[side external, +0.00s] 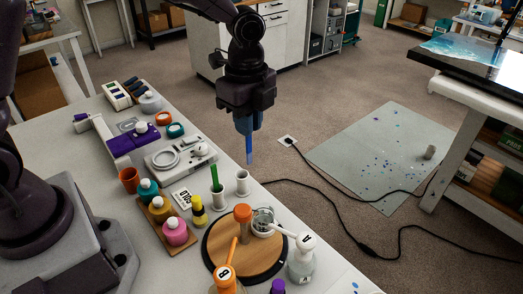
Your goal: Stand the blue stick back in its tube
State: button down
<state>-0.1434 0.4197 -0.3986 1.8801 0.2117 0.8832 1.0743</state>
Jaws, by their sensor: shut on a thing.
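My gripper (247,124) is shut on the blue stick (249,150), which hangs upright below the fingers, in the air above the right edge of the table. Its upper part is hidden between the fingers. Two pale tubes stand on the table below and to the left of it. One tube (218,201) has a green stick (214,178) in it. The other tube (242,184) shows no stick and stands to its right, near the table edge. The blue stick's lower end appears higher than this tube's top, and apart from it.
A round wooden board (222,249) with a cup (263,221) and an orange-handled tool (243,222) lies in front of the tubes. Bottles A (302,255) and B (225,278) stand near it. A yellow-black bottle (199,210) and a scale (181,158) are left of the tubes.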

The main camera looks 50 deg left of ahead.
jog(key=a, duration=0.5)
notch_tip(320, 180, down, 12)
jog(key=w+m, duration=0.1)
jog(key=shift+d+m, duration=0.25)
jog(key=shift+m, duration=0.05)
jog(key=shift+r, duration=0.1)
dwell(0.3)
jog(key=c, duration=1.1)
grip_release()
jog(key=shift+r, duration=0.15)
